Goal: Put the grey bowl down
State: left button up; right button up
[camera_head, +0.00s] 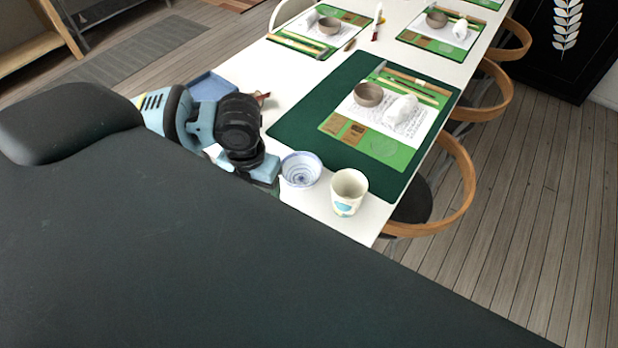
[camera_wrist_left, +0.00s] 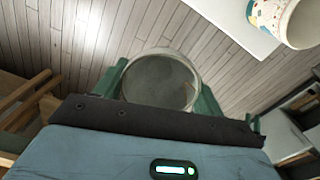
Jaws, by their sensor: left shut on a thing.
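In the left wrist view, the grey bowl (camera_wrist_left: 160,82) sits between the green fingers of my left gripper (camera_wrist_left: 160,95), its round rim facing the camera. The gripper is shut on it, with floor planks behind it, clear of the white table top. In the head view my left gripper (camera_head: 268,186) is beside the table's near edge, left of a blue-and-white bowl (camera_head: 300,169). The held bowl is hidden there behind my own dark body. My right gripper is not in view.
A white patterned cup (camera_head: 349,190) stands near the table's front corner. A dark green mat (camera_head: 303,127) carries a green tray, paper and another grey-brown bowl (camera_head: 368,94). A blue tray (camera_head: 211,86) is at the left edge. Chairs line the right side.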

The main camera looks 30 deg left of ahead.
pick_arm(q)
jog(key=shift+d+r, duration=0.1)
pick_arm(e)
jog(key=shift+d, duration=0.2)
pick_arm(q)
jog(key=shift+w, duration=0.25)
jog(key=w+f, duration=0.2)
jog(key=w, duration=0.5)
jog(key=w+f, duration=0.3)
jog(key=w, duration=0.5)
jog(key=shift+w+d, duration=0.2)
jog(key=shift+d, duration=0.1)
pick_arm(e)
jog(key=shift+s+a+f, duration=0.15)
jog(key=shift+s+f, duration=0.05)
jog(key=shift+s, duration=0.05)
